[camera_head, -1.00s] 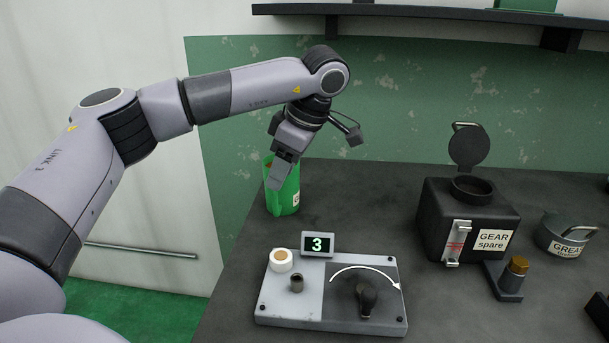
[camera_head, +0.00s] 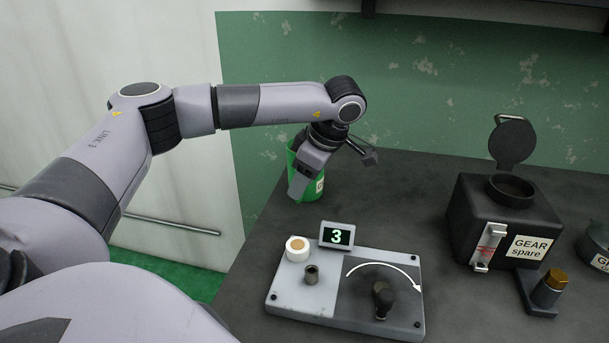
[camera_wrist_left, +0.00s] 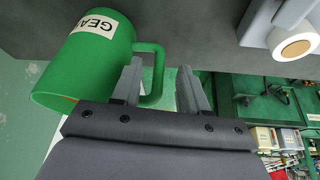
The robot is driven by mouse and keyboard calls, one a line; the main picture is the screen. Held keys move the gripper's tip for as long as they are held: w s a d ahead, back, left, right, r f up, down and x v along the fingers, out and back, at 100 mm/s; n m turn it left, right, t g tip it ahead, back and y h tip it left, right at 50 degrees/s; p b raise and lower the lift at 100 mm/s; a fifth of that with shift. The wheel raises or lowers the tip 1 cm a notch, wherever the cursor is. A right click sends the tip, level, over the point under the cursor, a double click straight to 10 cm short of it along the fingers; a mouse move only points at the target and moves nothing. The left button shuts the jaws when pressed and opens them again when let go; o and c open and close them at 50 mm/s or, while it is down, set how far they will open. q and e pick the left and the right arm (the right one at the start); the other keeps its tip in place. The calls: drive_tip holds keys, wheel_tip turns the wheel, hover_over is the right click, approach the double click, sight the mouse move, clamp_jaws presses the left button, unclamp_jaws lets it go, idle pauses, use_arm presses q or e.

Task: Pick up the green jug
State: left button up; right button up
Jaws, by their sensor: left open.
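The green jug (camera_head: 319,188) stands on the dark bench near its far left edge, partly hidden behind my left gripper (camera_head: 297,190). In the left wrist view the jug (camera_wrist_left: 85,58) shows a white label reading "GEA" and a green handle. My left gripper (camera_wrist_left: 160,88) is open there, with one finger overlapping the handle and the other to the right of it. The handle's outer part appears between the fingers; whether they touch it I cannot tell. My right gripper is not in view.
A black box (camera_head: 500,222) labelled "GEAR spare" stands to the right. The bench (camera_head: 400,190) between is clear.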

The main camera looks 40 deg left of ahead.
use_arm(q)
drive_tip(key=shift+x, duration=1.35)
clamp_jaws()
drive_tip(key=shift+w+r, duration=0.1)
